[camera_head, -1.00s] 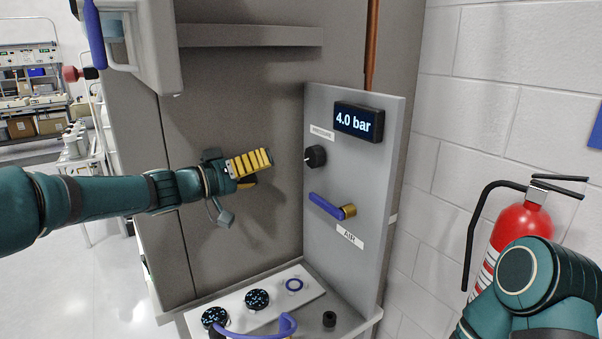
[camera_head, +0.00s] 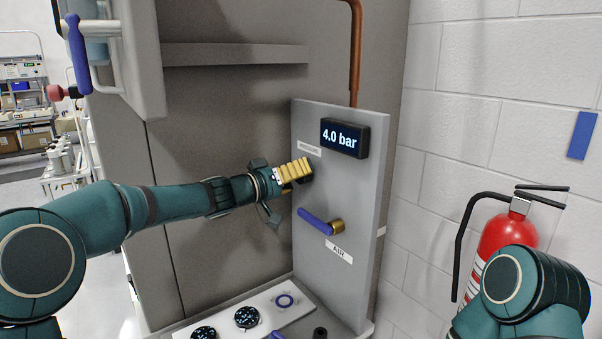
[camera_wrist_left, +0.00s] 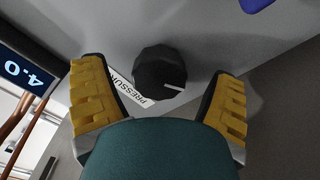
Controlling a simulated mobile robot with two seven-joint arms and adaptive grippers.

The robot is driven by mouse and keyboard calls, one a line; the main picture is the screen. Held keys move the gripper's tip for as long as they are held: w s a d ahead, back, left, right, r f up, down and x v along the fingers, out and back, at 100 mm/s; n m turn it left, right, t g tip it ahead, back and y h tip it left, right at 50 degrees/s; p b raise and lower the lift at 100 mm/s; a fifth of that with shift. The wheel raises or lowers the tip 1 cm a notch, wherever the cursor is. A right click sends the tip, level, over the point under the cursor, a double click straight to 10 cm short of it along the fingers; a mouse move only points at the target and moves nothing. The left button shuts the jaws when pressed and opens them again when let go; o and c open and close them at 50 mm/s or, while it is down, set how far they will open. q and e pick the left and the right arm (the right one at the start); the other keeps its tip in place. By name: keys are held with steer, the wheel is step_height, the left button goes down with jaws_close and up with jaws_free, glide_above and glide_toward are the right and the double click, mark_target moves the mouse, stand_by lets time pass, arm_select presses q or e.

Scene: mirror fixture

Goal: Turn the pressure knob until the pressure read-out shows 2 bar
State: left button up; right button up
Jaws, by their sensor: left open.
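The black pressure knob (camera_wrist_left: 160,72) sits on the grey panel, with a white pointer mark, between the two yellow-padded fingers of my left gripper (camera_wrist_left: 160,98). The fingers are apart on either side of it; I cannot tell that either touches it. In the head view my left gripper (camera_head: 302,172) is at the panel and largely hides the knob. The pressure read-out (camera_head: 345,138) shows 4.0 bar; part of it also shows in the left wrist view (camera_wrist_left: 22,72). The pressure label (camera_head: 310,146) is beside the knob. My right gripper is not in view.
A blue-handled valve (camera_head: 320,221) sticks out just below the knob, above the AIR label (camera_head: 340,252). A shelf (camera_head: 235,54) is above. Dark round knobs (camera_head: 246,317) are on the bench below. A red fire extinguisher (camera_head: 508,232) stands at the right.

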arm_select(q)
steer(key=shift+w+d, duration=0.35)
steer(key=shift+d, duration=0.1)
steer(key=c, duration=1.2)
